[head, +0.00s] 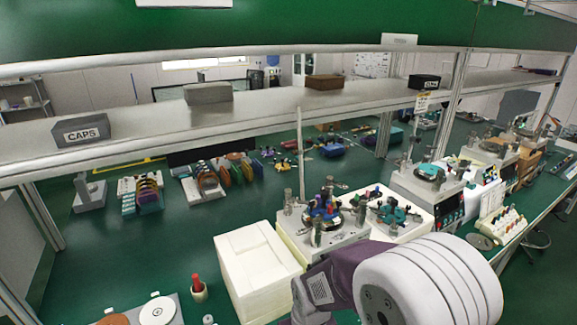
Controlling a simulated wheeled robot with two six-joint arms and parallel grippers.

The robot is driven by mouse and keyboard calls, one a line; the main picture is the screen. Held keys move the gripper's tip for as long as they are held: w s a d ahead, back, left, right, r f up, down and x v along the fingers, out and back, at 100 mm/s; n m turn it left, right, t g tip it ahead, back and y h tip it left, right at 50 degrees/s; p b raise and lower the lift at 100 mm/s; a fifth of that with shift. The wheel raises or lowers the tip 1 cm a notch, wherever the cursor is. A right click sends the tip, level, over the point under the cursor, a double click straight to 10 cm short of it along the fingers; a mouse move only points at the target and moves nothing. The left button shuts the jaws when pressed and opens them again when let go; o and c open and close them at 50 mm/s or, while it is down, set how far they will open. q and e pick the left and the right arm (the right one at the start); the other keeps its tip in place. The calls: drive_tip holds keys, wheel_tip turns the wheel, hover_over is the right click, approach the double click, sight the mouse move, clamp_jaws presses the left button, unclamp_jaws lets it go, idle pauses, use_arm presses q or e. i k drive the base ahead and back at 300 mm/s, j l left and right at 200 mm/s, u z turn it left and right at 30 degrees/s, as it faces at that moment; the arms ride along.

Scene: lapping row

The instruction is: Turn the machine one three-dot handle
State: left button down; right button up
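The nearest lapping machine (347,236) stands on the green bench at centre, with a round plate and blue and red parts on top. Small upright metal posts or handles stand around its plate. Their dot marks are too small to read, so I cannot tell which is the three-dot handle or which machine is number one. A large white and purple arm link (425,280) of mine covers the lower right, in front of the machine's lower side. Neither of my grippers shows.
A cream block (258,262) stands left of the machine. More machines, such as one with a dark panel (449,209), line the bench to the right. A long grey shelf (150,140) with a CAPS box (80,131) crosses above. A small red-topped cup (198,290) stands at front.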

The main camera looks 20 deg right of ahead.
sight(329, 178)
drive_tip(key=k+l+u, duration=0.1)
drive_tip(key=l, duration=0.3)
drive_tip(key=l+u, duration=0.1)
drive_tip(key=l, duration=0.3)
drive_tip(key=k+l+u, duration=0.15)
drive_tip(key=l, duration=0.25)
drive_tip(key=k+l+u, duration=0.1)
drive_tip(key=l, duration=0.3)
drive_tip(key=k+l+u, duration=0.1)
drive_tip(key=l, duration=0.25)
drive_tip(key=k+l+u, duration=0.1)
drive_tip(key=k+l, duration=0.15)
drive_tip(key=l, duration=0.15)
